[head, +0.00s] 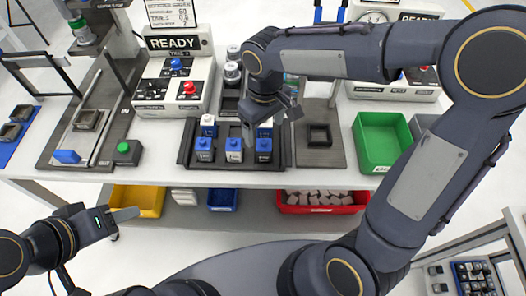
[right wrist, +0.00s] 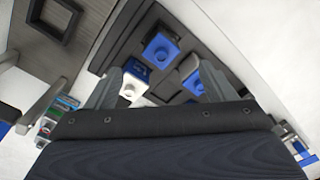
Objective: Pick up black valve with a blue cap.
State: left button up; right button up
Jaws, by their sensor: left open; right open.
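Several small block-shaped valves with blue caps stand in a dark tray (head: 186,160) on the table. The front row has a left valve (head: 204,150), a middle valve (head: 234,150) and a right valve (head: 263,150). Their bodies look blue; I cannot clearly make out a black one. My right gripper (head: 272,122) is open above the tray's right part and partly hides the valves behind. My left gripper (head: 118,214) is open and empty, off the table's front left.
A READY station (head: 178,42) with buttons stands behind the tray. A green bin (head: 381,143) and a dark square fixture (head: 319,135) are to the right. A green button box (head: 127,152) is at left. Yellow and red bins (head: 318,208) sit on the lower shelf.

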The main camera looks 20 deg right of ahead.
aim_at(264, 141)
jog(key=shift+w+a+f, duration=0.1)
jog(key=shift+a+f, duration=0.1)
jog(key=shift+f, duration=0.25)
jog(key=f, duration=0.7)
jog(key=shift+s+d+f+p, duration=0.1)
jog(key=shift+s+p, duration=0.1)
jog(key=shift+p, duration=0.15)
jog(key=c, duration=1.1)
